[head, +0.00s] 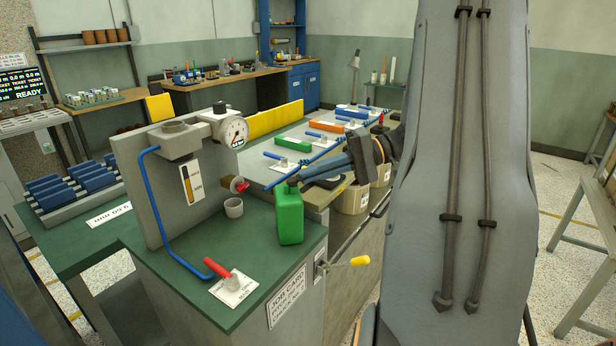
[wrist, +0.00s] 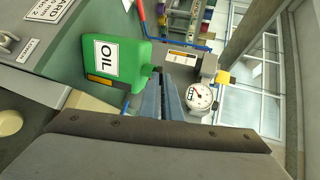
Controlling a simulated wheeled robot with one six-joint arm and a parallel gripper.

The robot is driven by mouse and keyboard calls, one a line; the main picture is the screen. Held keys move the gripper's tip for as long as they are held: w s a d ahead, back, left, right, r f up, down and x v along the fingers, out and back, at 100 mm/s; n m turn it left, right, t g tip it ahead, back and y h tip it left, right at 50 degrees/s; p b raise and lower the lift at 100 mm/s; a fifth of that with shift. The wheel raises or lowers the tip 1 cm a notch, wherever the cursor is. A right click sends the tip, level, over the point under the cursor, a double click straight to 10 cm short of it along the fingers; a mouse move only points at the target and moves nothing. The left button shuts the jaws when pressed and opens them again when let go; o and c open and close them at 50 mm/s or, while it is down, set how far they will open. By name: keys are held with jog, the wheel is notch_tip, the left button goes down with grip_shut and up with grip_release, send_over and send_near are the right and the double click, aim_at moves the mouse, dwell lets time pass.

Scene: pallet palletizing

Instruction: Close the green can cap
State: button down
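The green can (head: 289,215) stands upright on the green-topped bench (head: 262,262), near its right edge. In the wrist view the can (wrist: 122,62) lies sideways in the picture, with its white OIL label facing the camera. A small dark and reddish part (wrist: 156,70) shows at the can's top end; I cannot tell whether it is the cap or how it sits. My gripper (head: 296,181) is at the can's top, from the right. In the wrist view its two blue fingers (wrist: 160,80) are close together, tips beside the can's top. Whether they grip anything is unclear.
Behind are an upright panel (head: 150,200) with a dial gauge (head: 233,132) and a blue pipe (head: 160,220). A red-handled valve (head: 218,268) is at the front.

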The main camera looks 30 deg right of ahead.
jog(key=shift+d+f+t+y+b, duration=0.2)
jog(key=shift+f+t+y+b, duration=0.4)
jog(key=shift+f+y+b, duration=0.6)
jog(key=shift+s+r+y, duration=0.1)
jog(key=shift+r+y, duration=0.2)
jog(key=shift+r, duration=0.05)
jog(key=c, duration=2)
grip_release()
jog(key=b+v, duration=0.1)
jog(key=v, duration=0.6)
jog(key=shift+s+d+b, duration=0.15)
jog(key=shift+d+b, duration=0.2)
